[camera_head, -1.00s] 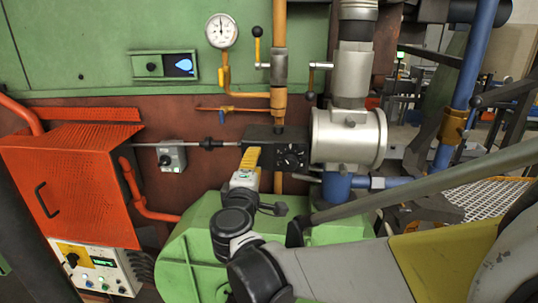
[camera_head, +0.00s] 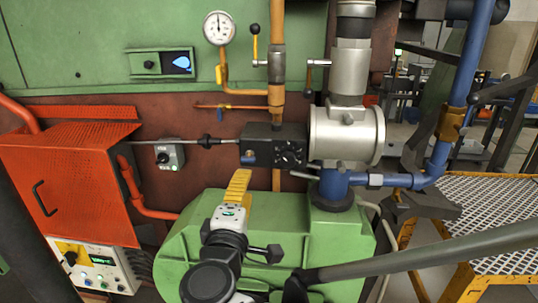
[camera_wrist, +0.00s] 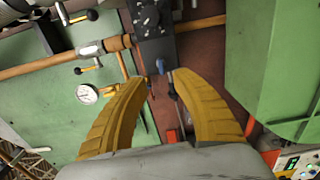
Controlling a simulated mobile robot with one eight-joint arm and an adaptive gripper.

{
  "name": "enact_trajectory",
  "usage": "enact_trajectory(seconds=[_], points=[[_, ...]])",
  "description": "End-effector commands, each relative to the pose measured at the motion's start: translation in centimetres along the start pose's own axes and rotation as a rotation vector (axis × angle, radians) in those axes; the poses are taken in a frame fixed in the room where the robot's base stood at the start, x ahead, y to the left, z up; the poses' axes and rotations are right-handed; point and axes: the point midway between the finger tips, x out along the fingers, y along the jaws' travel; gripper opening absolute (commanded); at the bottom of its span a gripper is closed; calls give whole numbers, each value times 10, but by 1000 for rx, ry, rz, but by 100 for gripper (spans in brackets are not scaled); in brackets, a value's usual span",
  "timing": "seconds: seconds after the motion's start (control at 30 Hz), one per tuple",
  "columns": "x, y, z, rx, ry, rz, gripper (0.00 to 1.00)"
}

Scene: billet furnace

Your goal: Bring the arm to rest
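My gripper (camera_head: 240,185) has yellow ribbed fingers and is in front of the green blower housing (camera_head: 340,235) in the head view. It is below the black valve block (camera_head: 262,146) and apart from it in the picture. In the wrist view the two fingers of my gripper (camera_wrist: 160,75) curve up with a gap between their tips, and nothing is held between them. The black block (camera_wrist: 153,20) shows beyond the tips there. My arm comes in from the bottom of the head view.
An orange perforated guard box (camera_head: 70,185) and a control box (camera_head: 95,270) stand at the left. A pressure gauge (camera_head: 220,29), yellow pipe (camera_head: 277,60) and silver cylinder (camera_head: 347,135) are above. A yellow-framed grating (camera_head: 490,205) is at the right.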

Motion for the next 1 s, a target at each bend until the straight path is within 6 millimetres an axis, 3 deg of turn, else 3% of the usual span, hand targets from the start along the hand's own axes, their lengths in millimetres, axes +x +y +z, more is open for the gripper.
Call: enact_trajectory(seconds=[0.27, 0.37, 0.47, 0.57, 0.67, 0.73, 0.83, 1.0], points=[[-1, 0, 0, 0, 0, 0, 32], [2, -3, 11, 16, -18, -21, 32], [10, -16, 48, 78, -82, -96, 32], [12, -41, 114, 211, -199, -231, 32], [-6, -78, 191, 421, -353, -396, 32], [-31, -104, 235, 604, -461, -506, 32], [-72, -135, 272, 871, -583, -624, 32], [-122, -160, 287, 1234, -694, -725, 32]])
